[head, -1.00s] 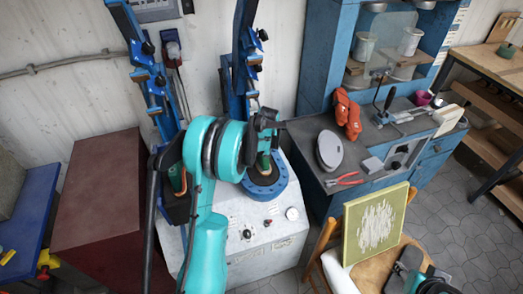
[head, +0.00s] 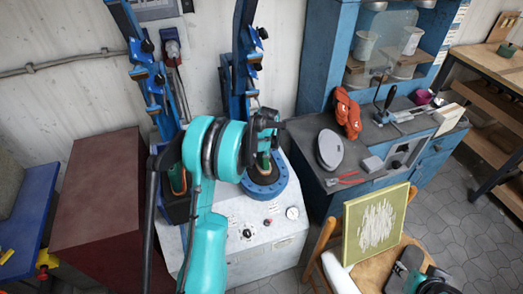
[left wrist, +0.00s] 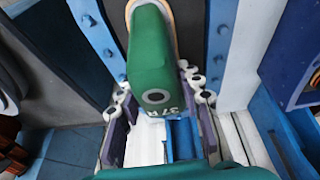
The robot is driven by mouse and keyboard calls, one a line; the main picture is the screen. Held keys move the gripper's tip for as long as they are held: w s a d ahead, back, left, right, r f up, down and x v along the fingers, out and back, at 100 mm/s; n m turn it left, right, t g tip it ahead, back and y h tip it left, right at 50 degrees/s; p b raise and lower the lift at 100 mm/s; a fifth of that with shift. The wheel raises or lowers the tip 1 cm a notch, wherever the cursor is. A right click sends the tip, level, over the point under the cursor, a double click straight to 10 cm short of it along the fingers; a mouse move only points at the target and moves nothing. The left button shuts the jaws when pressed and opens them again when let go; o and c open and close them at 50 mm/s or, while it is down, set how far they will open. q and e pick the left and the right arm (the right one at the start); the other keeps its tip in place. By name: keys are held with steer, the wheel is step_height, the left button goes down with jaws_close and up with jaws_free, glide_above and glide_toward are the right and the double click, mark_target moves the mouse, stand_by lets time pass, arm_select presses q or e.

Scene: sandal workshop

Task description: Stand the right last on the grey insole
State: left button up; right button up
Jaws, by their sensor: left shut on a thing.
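The right last is green and marked 37R (left wrist: 150,60). In the left wrist view it lies between the purple-padded fingers of my left gripper (left wrist: 165,120), which is shut on it. In the head view the gripper (head: 264,124) is above the round blue press pad (head: 264,188), with the green last (head: 263,162) below it. A tan rim shows around the last's far end; I cannot tell whether they touch. A grey oval piece (head: 330,149) lies on the bench; I cannot tell whether it is the grey insole. My right gripper (head: 410,270) is partly seen at the lower right.
Another green last (head: 177,180) stands at the left press station. Blue press uprights (head: 243,60) rise behind my left gripper. A chair with a framed screen (head: 375,227) stands in front.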

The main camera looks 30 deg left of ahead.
arm_select(q)
steer(key=o, duration=1.2)
steer(key=shift+o, duration=0.2)
steer(key=v, duration=1.2)
steer(key=shift+s, duration=0.1)
steer(key=s+d+r+m+t+h+b, duration=0.15)
steer(key=s+d+r+m, duration=0.35)
steer(key=s+d, duration=0.7)
steer(key=s+d+f+m+t, duration=0.1)
steer(key=s+d+f+m, duration=0.1)
steer(key=s, duration=0.4)
steer(key=s+d+f+m+t+h+b, duration=0.1)
steer(key=s+d+f+m+t, duration=0.1)
steer(key=s+d, duration=0.2)
steer(key=s, duration=0.3)
steer(key=shift+s+d+f+m, duration=0.25)
steer(key=shift+s+f+m, duration=0.05)
steer(key=shift+m, duration=0.1)
